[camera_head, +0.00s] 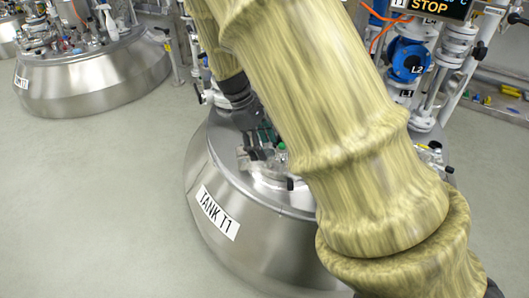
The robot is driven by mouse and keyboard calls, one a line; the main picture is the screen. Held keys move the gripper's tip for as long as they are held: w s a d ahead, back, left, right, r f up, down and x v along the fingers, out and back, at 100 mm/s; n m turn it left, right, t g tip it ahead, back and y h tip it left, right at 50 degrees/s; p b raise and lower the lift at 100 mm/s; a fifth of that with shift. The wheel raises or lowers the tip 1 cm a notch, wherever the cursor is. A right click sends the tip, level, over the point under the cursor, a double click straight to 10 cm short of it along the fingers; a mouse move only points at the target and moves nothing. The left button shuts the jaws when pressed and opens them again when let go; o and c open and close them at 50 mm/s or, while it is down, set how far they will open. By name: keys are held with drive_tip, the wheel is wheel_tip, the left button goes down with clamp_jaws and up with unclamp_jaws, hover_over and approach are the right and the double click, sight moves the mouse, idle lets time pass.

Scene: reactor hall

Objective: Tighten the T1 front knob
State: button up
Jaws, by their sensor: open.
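The steel tank labelled TANK T1 (218,212) stands in the middle, partly behind my arm. My gripper (262,150) is dark, points down over the tank's lid and is open. Its fingers are near small fittings on the lid; I cannot tell whether they touch anything. A small green-topped part (281,147) shows just right of the fingers. A small black part (290,184) sticks out at the front of the lid. I cannot tell which fitting is the front knob. My arm, in a yellowish cover, hides the lid's right side.
Another steel tank (90,85) with a white spray bottle (107,22) on it stands at the upper left. A blue valve (409,60) marked L2 and pipes stand behind T1, below a display (440,8) reading STOP. The grey floor (90,200) at left is clear.

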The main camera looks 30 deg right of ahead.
drive_tip(key=shift+x, duration=0.85)
drive_tip(key=c, duration=1)
drive_tip(key=shift+r, duration=0.1)
